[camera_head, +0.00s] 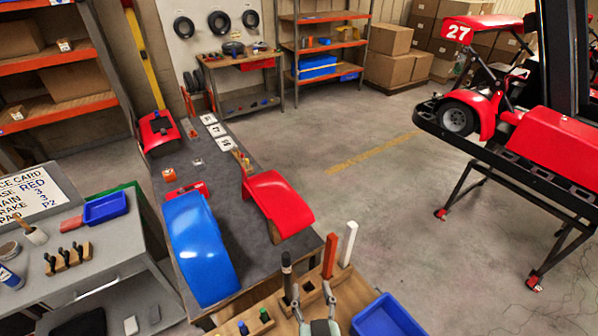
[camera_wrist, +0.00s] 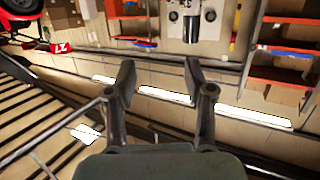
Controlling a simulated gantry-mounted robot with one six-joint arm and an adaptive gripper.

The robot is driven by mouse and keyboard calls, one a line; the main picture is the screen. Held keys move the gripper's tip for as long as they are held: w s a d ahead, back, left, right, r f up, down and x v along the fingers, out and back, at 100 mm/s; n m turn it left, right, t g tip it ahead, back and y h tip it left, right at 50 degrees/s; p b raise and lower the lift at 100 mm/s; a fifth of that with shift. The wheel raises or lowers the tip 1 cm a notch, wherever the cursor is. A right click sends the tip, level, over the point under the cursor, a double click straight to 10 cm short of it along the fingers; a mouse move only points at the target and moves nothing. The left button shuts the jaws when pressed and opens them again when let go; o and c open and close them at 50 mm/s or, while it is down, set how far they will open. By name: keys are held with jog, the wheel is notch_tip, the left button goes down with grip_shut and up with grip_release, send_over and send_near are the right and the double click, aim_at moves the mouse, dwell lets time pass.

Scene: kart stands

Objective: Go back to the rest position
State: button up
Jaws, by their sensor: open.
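My gripper (camera_head: 314,300) shows at the bottom of the head view, above the front wooden bench with its upright posts. In the wrist view my gripper (camera_wrist: 160,85) has its two fingers spread apart with nothing between them. The wrist view looks out across the room, tilted, with shelves and wall in the distance. No object is near the fingertips in that view. In the head view I cannot tell the exact gap between the fingers and the bench behind them.
Upright posts, one red (camera_head: 330,256) and one white (camera_head: 348,244), stand close to my gripper. A blue bin (camera_head: 388,318) is at its right. The grey table (camera_head: 228,170) carries a blue fender (camera_head: 200,248) and a red fender (camera_head: 278,203). Open floor (camera_head: 400,230) lies right.

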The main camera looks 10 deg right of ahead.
jog(key=s+a+r+g, duration=0.2)
jog(key=s+a+r, duration=0.3)
jog(key=a+r, duration=0.15)
notch_tip(320, 180, up, 15)
jog(key=p, duration=1.4)
jog(key=shift+s+d+f+g, duration=0.2)
jog(key=shift+s+g, duration=0.2)
jog(key=shift+s, duration=0.05)
